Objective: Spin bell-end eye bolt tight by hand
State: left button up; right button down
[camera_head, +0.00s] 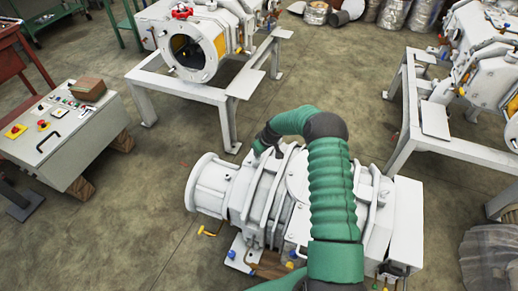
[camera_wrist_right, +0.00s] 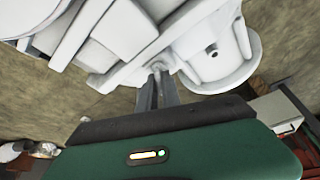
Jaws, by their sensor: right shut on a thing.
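The white vacuum pump (camera_head: 270,200) lies below me in the head view, with its flanged bell end (camera_head: 207,184) to the left. In the wrist view, the bell end (camera_wrist_right: 225,55) is at the upper right. My right arm arches over the pump. Its gripper (camera_head: 258,154) is at the top of the body just right of the bell end. In the wrist view, the fingers (camera_wrist_right: 157,74) are shut together at the white casting. The bell-end eye bolt between them is mostly hidden. My left gripper is not in view.
A grey control box (camera_head: 62,132) stands at the left on wooden blocks. Another pump sits on a white stand (camera_head: 185,88) behind, and one more on a stand (camera_head: 440,140) at the right. Open concrete floor lies between them.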

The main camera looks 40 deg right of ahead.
jog(key=m, duration=0.1)
jog(key=m+h+p, duration=0.1)
jog(key=shift+w+r+m, duration=0.15)
jog(key=shift+r+m, duration=0.1)
jog(key=shift+m, duration=0.15)
jog(key=shift+m+h+p, duration=0.3)
jog(key=shift+m+h, duration=0.1)
jog(key=shift+m, duration=0.4)
jog(key=m+h, duration=0.1)
jog(key=m, duration=0.1)
jog(key=shift+w+f+m+g, duration=0.1)
jog(key=shift+m+g, duration=0.2)
jog(key=shift+m, duration=0.1)
jog(key=shift+m+g, duration=0.3)
jog(key=shift+m, duration=0.6)
jog(key=shift+f+m+h+b, duration=0.1)
jog(key=shift+m+h+b, duration=0.35)
jog(key=shift+m, duration=0.55)
jog(key=m+g+b, duration=0.1)
jog(key=m, duration=0.1)
jog(key=shift+w+a+m+h, duration=0.1)
jog(key=shift+m+h, duration=0.15)
jog(key=shift+m, duration=0.05)
jog(key=m+g+b, duration=0.1)
jog(key=m+b, duration=0.2)
jog(key=shift+m+g, duration=0.3)
jog(key=shift+g, duration=0.1)
jog(key=shift+m+b, duration=0.3)
jog(key=shift+m, duration=0.2)
